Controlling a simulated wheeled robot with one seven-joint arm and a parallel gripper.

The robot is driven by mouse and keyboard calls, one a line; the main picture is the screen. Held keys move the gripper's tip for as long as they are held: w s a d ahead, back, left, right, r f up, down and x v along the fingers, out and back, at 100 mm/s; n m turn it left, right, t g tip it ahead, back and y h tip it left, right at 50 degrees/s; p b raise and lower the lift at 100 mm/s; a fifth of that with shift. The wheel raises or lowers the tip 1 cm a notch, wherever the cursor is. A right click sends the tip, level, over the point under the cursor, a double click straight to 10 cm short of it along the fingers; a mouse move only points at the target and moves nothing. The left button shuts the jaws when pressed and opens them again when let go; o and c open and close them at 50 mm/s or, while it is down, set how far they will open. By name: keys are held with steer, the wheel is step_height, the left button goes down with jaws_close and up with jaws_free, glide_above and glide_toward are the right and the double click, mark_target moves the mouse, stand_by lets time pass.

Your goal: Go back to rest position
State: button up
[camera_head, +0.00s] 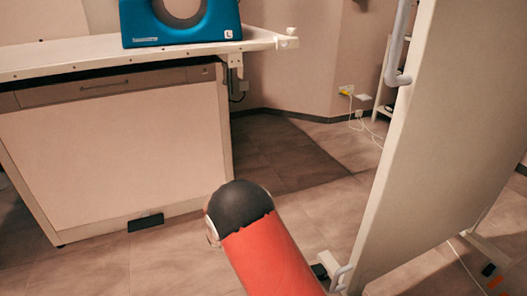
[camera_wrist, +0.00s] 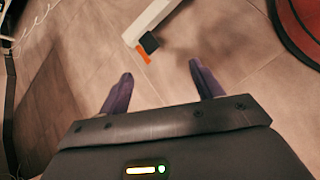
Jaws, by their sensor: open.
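My gripper (camera_wrist: 160,72) shows in the wrist view with its two dark fingers spread apart. It is open, and nothing is between the fingers. It points down toward the tiled floor (camera_wrist: 227,40). In the head view my red arm link with a dark rounded end reaches up from the lower middle. My gripper itself cannot be seen in the head view.
A white table (camera_head: 95,53) with a cabinet stands at left, with a blue device (camera_head: 190,30) on it. A tall pale panel (camera_head: 440,130) on a wheeled base stands close at right. Open floor (camera_head: 290,155) lies between them. Cables (camera_head: 365,125) hang by the back wall.

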steer(key=s+d+r+m+y+p, duration=0.1)
steer(key=s+d+r+m+y, duration=0.25)
steer(key=r, duration=0.85)
steer(key=s+d+r+m+y+p, duration=0.15)
steer(key=s+d+r+m, duration=0.35)
steer(key=r, duration=0.6)
steer(key=s+d+r+m+t+y+p, duration=0.1)
steer(key=s+d+r+m+t+y, duration=0.1)
steer(key=s+r+m, duration=0.2)
steer(key=s+d+r+m+t+y, duration=0.2)
steer(key=s+r, duration=0.6)
steer(key=s, duration=0.4)
steer(key=shift+s+m+p, duration=0.25)
steer(key=shift+m+p, duration=0.15)
steer(key=shift+m, duration=0.45)
